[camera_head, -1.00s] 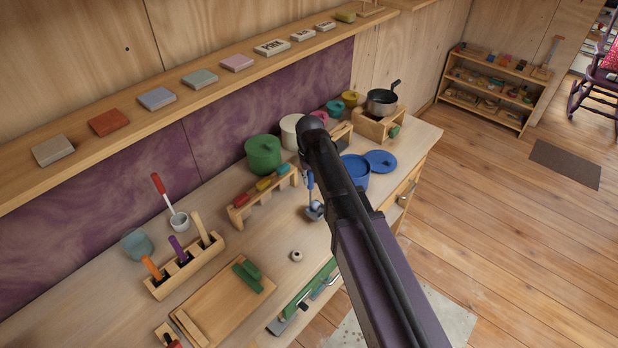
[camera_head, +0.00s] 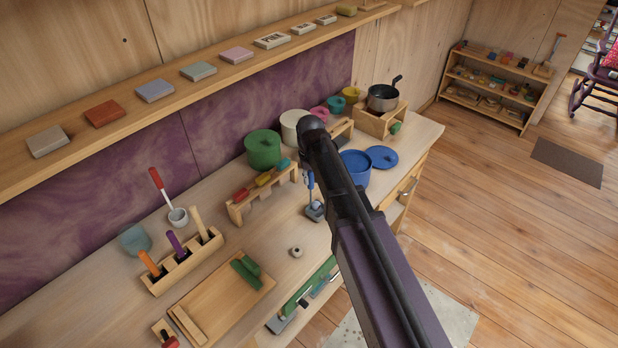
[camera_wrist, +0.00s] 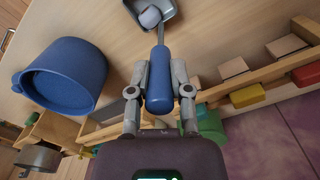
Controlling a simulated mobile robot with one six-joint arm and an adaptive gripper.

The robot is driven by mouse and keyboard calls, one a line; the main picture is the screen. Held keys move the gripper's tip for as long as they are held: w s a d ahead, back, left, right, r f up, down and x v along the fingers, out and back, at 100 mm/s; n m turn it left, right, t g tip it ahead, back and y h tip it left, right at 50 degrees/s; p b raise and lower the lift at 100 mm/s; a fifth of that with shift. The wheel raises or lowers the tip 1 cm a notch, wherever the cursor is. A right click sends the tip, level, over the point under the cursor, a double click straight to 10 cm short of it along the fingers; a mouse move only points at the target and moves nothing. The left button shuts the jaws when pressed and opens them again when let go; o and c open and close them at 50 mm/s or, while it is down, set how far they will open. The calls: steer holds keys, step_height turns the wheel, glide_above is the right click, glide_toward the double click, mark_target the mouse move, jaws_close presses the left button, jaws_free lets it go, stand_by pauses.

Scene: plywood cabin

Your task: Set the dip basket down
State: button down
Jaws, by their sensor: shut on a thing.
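The dip basket has a blue handle (camera_wrist: 159,88) and a small grey basket (camera_wrist: 156,18) with a pale rounded piece in it. My gripper (camera_wrist: 160,78) is shut on the blue handle, one finger on each side. In the head view, the basket (camera_head: 315,212) is low over the wooden counter (camera_head: 265,222), just left of my arm. I cannot tell if its bottom touches the counter. My arm hides most of the gripper in the head view.
A blue pot (camera_head: 355,168) stands just right of the basket, and a block rack (camera_head: 262,190) stands to the left. A small round piece (camera_head: 296,252) lies nearer. The bare counter between rack and basket is clear.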

steer(key=shift+f+b, duration=0.45)
steer(key=shift+f, duration=0.05)
stand_by(0.4)
steer(key=shift+c, duration=2.4)
jaws_free()
